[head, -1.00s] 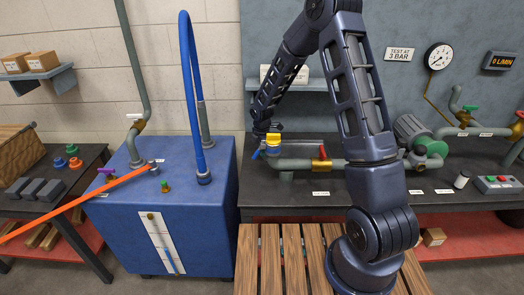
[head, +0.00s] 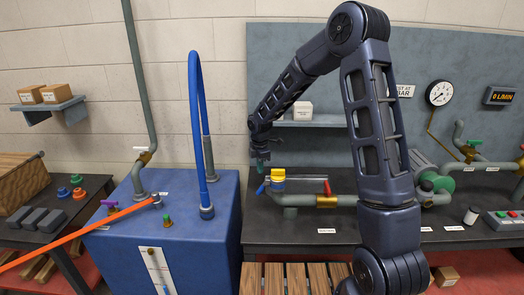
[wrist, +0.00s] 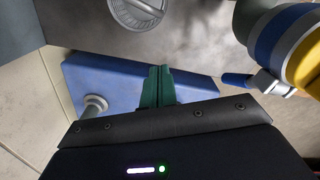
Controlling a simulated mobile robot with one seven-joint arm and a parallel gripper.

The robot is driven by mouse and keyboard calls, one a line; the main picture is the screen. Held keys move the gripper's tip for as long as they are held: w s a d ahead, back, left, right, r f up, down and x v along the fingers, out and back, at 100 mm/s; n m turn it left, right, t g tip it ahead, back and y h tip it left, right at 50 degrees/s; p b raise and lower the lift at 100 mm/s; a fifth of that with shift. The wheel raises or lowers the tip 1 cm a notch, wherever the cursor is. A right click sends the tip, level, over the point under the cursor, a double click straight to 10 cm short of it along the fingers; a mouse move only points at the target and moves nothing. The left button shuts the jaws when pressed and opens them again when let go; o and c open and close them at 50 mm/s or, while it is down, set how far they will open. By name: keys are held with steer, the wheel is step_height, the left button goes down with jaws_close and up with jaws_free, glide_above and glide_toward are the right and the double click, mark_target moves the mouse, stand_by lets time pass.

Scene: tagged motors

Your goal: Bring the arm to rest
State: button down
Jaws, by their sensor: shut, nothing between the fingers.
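My gripper (head: 262,165) hangs at the end of my arm, in the air above the left end of the dark bench. Its green fingertips (wrist: 158,86) are together in the wrist view, with nothing between them. In the head view my arm rises from lower right, bends at a high elbow and slopes down left to the gripper. A yellow-and-blue fitting with a blue lever (head: 277,181) stands on the bench pipe just below and right of the gripper. That fitting (wrist: 292,42) fills the upper right of the wrist view, apart from the fingers.
A blue tank (head: 185,225) with an arched blue hose (head: 193,110) stands left of the bench. An orange bar (head: 85,232) crosses in front at left. A shelf with a white box (head: 303,111) is behind my forearm. Pipes and a gauge (head: 439,93) are at right.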

steer(key=s+d+r+m+t, duration=0.1)
steer(key=s+d+r+m, duration=0.35)
steer(key=d+r, duration=0.45)
steer(key=s+d+r+m+t, duration=0.1)
steer(key=s+d+r+m, duration=0.35)
steer(key=d+r, duration=0.45)
steer(key=s+d+r+m+t, duration=0.1)
steer(key=s+d+r+m, duration=0.2)
steer(key=s+d+m, duration=0.3)
steer(key=s+d+r+m+t, duration=0.1)
steer(key=s+d+r+m, duration=0.2)
steer(key=s+d+m, duration=0.4)
steer(key=s+m, duration=0.1)
steer(key=s, duration=0.7)
steer(key=shift+s+r, duration=0.15)
steer(key=shift+r, duration=0.25)
